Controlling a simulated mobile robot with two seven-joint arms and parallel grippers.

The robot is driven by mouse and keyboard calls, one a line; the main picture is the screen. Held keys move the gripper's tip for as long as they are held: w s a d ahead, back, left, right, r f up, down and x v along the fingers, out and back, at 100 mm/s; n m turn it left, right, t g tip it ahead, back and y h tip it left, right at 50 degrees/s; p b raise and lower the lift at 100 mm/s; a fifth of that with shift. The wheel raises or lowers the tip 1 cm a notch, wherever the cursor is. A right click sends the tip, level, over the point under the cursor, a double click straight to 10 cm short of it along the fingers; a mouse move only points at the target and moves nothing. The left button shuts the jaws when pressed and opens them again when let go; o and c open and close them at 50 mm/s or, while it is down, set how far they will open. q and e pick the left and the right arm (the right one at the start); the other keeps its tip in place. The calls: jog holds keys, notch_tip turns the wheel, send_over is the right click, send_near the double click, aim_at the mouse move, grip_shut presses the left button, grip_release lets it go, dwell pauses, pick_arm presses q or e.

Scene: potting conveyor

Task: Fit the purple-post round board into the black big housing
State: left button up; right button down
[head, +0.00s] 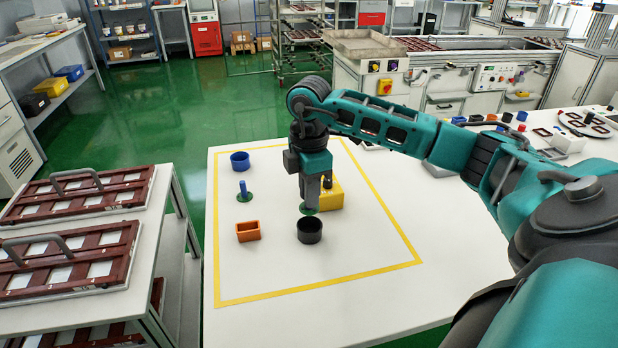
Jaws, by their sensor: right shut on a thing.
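My right gripper (310,203) points straight down behind the black big housing (310,231). It is shut on the post of a green round board (308,211), whose edge shows just under the fingertips. The fingers hide the post, so I cannot see its colour. The board is just beyond the housing; I cannot tell if it touches the table. The black housing is a round, open cup standing upright on the white table. My left gripper is out of view.
To the left are a blue round housing (240,162), a green board with a blue post (244,193) and an orange rectangular housing (248,232). The table's front right is clear.

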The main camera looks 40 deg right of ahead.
aim_at(309, 211)
jog(key=shift+f+b, duration=1.9)
jog(key=shift+f, duration=0.95)
jog(key=c, duration=1)
grip_release()
jog(key=shift+c, duration=0.2)
jog(key=shift+r, duration=0.1)
notch_tip(309, 211, up, 6)
jog(key=p, duration=0.4)
jog(key=shift+f+p, duration=0.25)
jog(key=shift+p, duration=0.05)
jog(key=shift+r+b, duration=0.3)
jog(key=shift+b, duration=0.1)
jog(key=shift+r, duration=0.4)
